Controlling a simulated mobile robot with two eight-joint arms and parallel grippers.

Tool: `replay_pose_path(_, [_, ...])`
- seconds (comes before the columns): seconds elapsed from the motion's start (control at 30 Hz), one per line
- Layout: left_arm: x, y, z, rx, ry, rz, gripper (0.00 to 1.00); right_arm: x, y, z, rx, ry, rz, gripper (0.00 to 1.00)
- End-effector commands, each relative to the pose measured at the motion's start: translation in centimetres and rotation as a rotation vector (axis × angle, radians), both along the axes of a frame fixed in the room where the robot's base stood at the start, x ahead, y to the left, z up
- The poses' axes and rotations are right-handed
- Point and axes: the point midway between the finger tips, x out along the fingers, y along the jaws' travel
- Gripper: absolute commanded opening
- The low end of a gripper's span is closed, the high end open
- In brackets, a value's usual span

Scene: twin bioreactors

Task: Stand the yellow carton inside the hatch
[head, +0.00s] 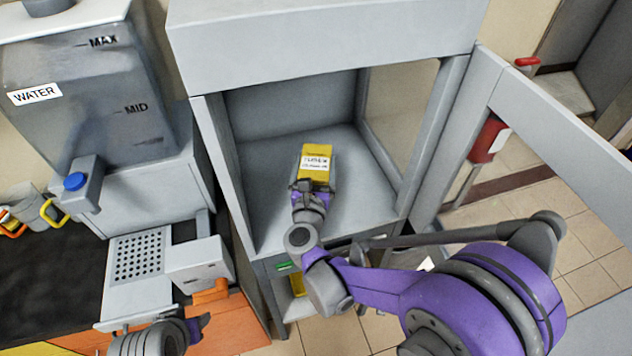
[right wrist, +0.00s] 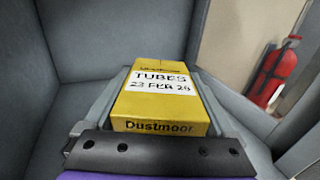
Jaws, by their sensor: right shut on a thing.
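The yellow carton (head: 316,166) is inside the open hatch (head: 258,172), above or at its grey floor; I cannot tell whether it touches. It has a white label reading TUBES. My right gripper (head: 312,186) reaches in from the front and is shut on the carton. In the right wrist view the carton (right wrist: 160,103) sits between the two grey fingers, its Dustmoor end toward the camera. The hatch's grey walls (right wrist: 85,40) surround it there. My left gripper (head: 185,330) shows only partly at the bottom edge; its jaws cannot be made out.
The hatch door (head: 560,115) stands open at the right. A WATER tank (head: 75,95) with a blue-knobbed tap (head: 74,181) stands at the left, above a perforated tray (head: 140,258). Another yellow item (head: 297,285) sits below the hatch. A red extinguisher (head: 488,140) is behind the door.

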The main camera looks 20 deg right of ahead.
Motion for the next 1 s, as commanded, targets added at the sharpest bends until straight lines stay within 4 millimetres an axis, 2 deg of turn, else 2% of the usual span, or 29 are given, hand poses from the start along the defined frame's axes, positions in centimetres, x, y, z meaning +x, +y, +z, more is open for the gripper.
replay_pose_path(0.03, [-0.1,0.0,-0.4,0.0,0.002,0.0,0.5,0.0,0.0,-1.0,-0.001,0.001,0.0,0.24])
replay_pose_path(0.17, [-0.2,0.0,-0.6,0.0,0.004,0.0,0.5,0.0,0.0,-2.2,-0.001,0.0,0.0,0.24])
replay_pose_path(0.43, [-0.4,0.0,-1.4,0.0,0.008,0.0,0.5,0.0,0.0,-5.9,-0.001,0.0,0.0,0.24])
replay_pose_path(0.9, [-0.6,0.0,-1.9,0.0,0.011,0.0,0.5,0.0,0.0,-6.7,-0.001,0.0,0.0,0.24])
replay_pose_path(0.93, [-0.6,0.0,-1.8,0.0,0.011,0.0,0.5,0.0,0.0,-6.6,0.0,0.0,0.0,0.95])
replay_pose_path(0.97, [-0.5,0.0,-1.8,0.0,0.01,0.0,0.5,0.0,0.0,-6.5,0.0,0.0,0.0,1.0])
replay_pose_path(1.0, [-0.5,0.0,-1.7,0.0,0.01,0.0,0.5,0.0,0.0,-6.5,0.0,0.0,0.0,1.0])
